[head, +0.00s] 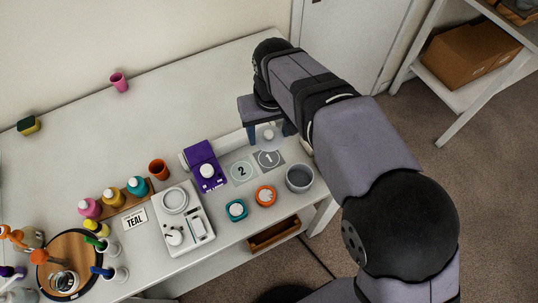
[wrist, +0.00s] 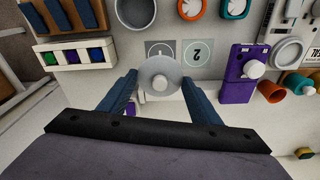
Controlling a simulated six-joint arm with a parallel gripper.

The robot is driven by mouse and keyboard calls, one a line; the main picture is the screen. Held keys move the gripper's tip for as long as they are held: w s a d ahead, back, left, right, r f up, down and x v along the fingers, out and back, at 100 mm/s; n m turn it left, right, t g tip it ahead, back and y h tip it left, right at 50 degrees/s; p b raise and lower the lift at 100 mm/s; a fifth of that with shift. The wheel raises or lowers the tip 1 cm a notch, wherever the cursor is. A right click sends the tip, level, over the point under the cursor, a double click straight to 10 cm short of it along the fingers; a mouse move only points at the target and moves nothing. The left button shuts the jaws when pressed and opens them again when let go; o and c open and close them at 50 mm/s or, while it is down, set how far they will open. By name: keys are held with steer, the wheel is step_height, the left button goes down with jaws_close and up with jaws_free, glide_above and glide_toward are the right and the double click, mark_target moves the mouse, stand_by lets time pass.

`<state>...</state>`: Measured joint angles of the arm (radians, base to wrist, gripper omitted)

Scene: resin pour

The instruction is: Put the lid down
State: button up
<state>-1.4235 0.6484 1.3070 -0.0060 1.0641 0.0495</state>
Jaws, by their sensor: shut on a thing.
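My gripper (head: 267,131) is shut on a pale round lid with a white knob (head: 268,135). In the wrist view the blue fingers of my gripper (wrist: 161,84) sit on either side of the lid (wrist: 160,66). The lid appears level, just behind the card marked 1 (head: 269,158), and overlaps its edge in the wrist view. The card marked 2 (head: 242,172) lies beside it. I cannot tell exactly how high the lid is above the table.
A grey cup (head: 299,178), an orange-rimmed jar (head: 265,197) and a teal jar (head: 237,210) stand in front of the cards. A purple device (head: 205,167) and a scale (head: 190,228) are to the left. A block with coloured squares (wrist: 75,56) shows in the wrist view.

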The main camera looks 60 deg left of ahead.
mark_target(269, 158)
steer(key=shift+f+p, duration=1.5)
steer(key=shift+f, duration=3.4)
steer(key=shift+f, duration=0.15)
steer(key=o, duration=1)
steer(key=r+b, duration=0.1)
steer(key=r, duration=0.3)
steer(key=d+r+b, duration=0.1)
steer(key=r, duration=0.3)
steer(key=r+b, duration=0.1)
steer(key=r, duration=0.3)
steer(key=shift+s+d+r, duration=0.15)
steer(key=shift+d, duration=0.05)
